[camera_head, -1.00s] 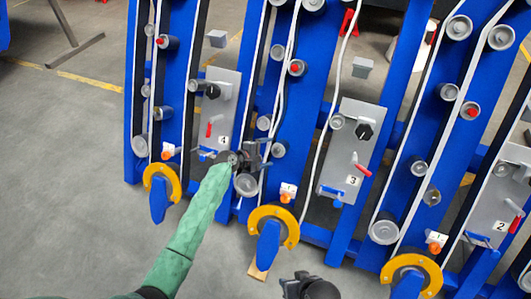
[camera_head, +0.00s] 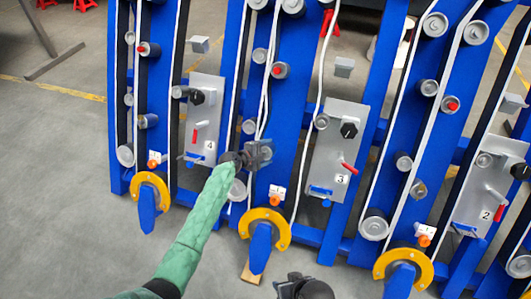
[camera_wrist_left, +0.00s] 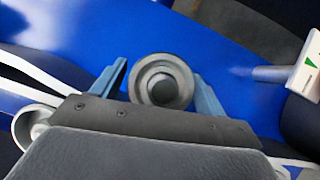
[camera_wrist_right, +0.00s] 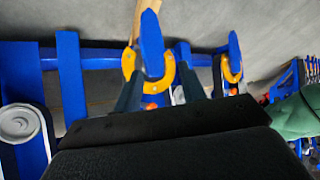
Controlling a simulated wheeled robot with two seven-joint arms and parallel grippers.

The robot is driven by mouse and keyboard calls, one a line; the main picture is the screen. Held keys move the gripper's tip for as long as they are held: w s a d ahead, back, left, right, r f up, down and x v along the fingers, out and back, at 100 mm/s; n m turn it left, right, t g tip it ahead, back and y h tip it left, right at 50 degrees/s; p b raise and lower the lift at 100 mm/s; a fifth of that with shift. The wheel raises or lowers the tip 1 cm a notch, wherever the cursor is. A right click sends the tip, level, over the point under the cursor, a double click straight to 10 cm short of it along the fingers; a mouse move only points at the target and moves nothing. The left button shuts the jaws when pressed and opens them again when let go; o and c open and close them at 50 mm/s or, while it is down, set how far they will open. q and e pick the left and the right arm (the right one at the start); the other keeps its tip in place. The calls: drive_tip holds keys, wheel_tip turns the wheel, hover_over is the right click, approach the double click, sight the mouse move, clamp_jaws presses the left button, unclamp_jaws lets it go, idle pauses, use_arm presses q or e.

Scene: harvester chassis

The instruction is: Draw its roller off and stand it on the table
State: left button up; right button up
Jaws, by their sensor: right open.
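My left gripper (camera_head: 263,154) is at the lower part of the blue upright between panels 4 and 3. In the left wrist view a round grey roller (camera_wrist_left: 161,82) faces the camera end-on, between the two fingers (camera_wrist_left: 160,88). The fingers flank it closely; whether they press on it is not clear. In the head view the roller (camera_head: 266,153) is partly covered by the gripper. My right gripper (camera_head: 302,288) is low at the bottom edge, in front of the chassis. It is open and empty in the right wrist view (camera_wrist_right: 160,85).
The blue chassis carries more grey rollers, white belts, grey panels (camera_head: 337,150) with red levers, and yellow curved guards (camera_head: 265,226) along its foot. A larger grey roller (camera_head: 237,190) sits just below my left gripper. No table is visible.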

use_arm(q)
drive_tip(key=c, duration=1.2)
drive_tip(key=shift+o, duration=0.2)
drive_tip(key=shift+r, duration=0.1)
use_arm(e)
drive_tip(key=shift+r, duration=0.1)
use_arm(q)
drive_tip(key=shift+s+a+r+p, duration=0.1)
drive_tip(key=shift+s+p, duration=0.15)
drive_tip(key=shift+p, duration=0.05)
use_arm(e)
drive_tip(key=shift+d+r, duration=0.15)
drive_tip(key=shift+r, duration=0.9)
drive_tip(key=shift+r, duration=0.15)
use_arm(q)
drive_tip(key=shift+s, duration=0.15)
drive_tip(key=shift+a+r, duration=0.1)
use_arm(e)
drive_tip(key=shift+s+d+r, duration=0.1)
drive_tip(key=shift+s+r, duration=0.05)
drive_tip(key=shift+r, duration=0.6)
use_arm(q)
drive_tip(key=shift+s, duration=0.1)
use_arm(e)
drive_tip(key=shift+r, duration=0.1)
